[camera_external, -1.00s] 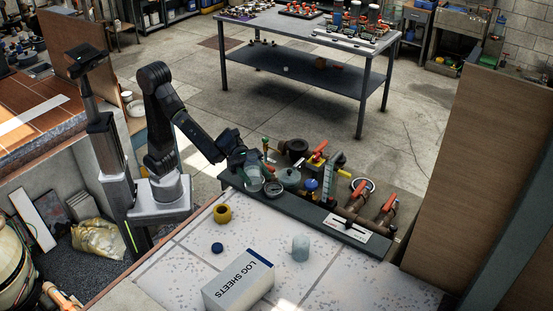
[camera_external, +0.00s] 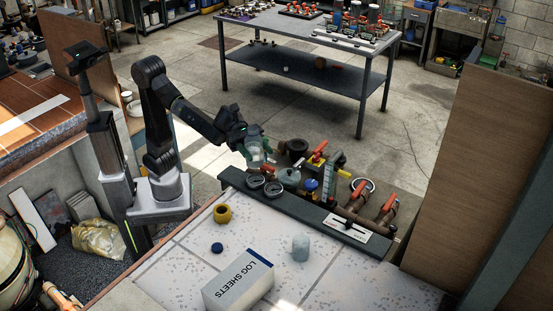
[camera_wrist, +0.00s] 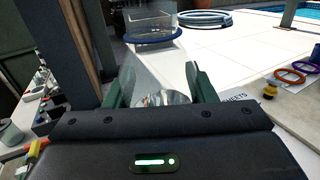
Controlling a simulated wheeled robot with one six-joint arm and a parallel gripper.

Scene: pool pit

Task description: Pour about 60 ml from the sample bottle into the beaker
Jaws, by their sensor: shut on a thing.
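The sample bottle (camera_external: 256,158), clear and colourless, is upright in my gripper (camera_external: 247,147), above the dark rack at the pit edge. In the wrist view the green fingers of my gripper (camera_wrist: 163,88) close on both sides of the see-through bottle (camera_wrist: 162,70); its liquid level cannot be read. A pale translucent vessel, apparently the beaker (camera_external: 301,248), stands on the light tiled slab, right of and nearer the camera than my gripper. Its contents cannot be made out.
Bare slab surrounds the beaker.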

